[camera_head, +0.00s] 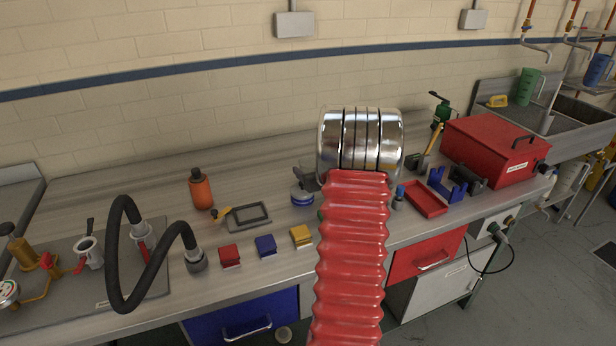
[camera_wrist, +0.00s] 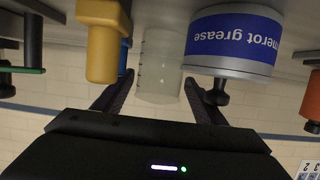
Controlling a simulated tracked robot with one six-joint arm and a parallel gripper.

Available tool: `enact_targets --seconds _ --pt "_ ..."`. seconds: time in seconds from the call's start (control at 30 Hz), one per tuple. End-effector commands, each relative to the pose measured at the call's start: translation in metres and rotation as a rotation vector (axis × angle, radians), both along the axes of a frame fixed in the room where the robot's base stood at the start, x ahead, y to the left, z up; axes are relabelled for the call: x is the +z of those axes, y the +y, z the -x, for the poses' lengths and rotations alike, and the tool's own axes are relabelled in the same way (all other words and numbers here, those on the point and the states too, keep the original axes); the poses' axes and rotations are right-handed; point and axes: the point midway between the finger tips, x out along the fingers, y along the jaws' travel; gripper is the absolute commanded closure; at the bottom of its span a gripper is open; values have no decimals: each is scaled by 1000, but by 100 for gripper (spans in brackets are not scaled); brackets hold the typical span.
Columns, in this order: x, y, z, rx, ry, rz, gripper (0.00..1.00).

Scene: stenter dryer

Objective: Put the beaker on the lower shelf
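The beaker (camera_wrist: 160,62) is clear and frosted, with faint marks on its side. In the wrist view, which is upside down, it appears between the fingertips of my gripper (camera_wrist: 158,82). The fingers are apart, one on each side of it; I cannot tell whether they touch it. In the head view my red bellows arm and its silver end hide the beaker and my gripper. I cannot make out a lower shelf for certain in either view.
A blue-labelled grease tin (camera_wrist: 232,40) stands close beside the beaker, with a yellow-topped object (camera_wrist: 103,40) on the other side. An orange bottle (camera_head: 202,190), coloured blocks (camera_head: 266,246) and a red toolbox (camera_head: 494,150) stand on the bench. A black hose (camera_head: 124,255) arches at left.

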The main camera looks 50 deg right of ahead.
Motion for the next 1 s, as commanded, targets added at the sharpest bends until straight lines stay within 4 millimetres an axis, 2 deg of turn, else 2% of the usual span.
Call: enact_targets --seconds 0.07,0.53,0.8,1.0 --pt "0 0 0 0 0 0 41" --pt "0 0 0 0 0 0 74" --pt "3 0 0 0 0 1 74" --pt "22 0 0 0 -1 3 74"
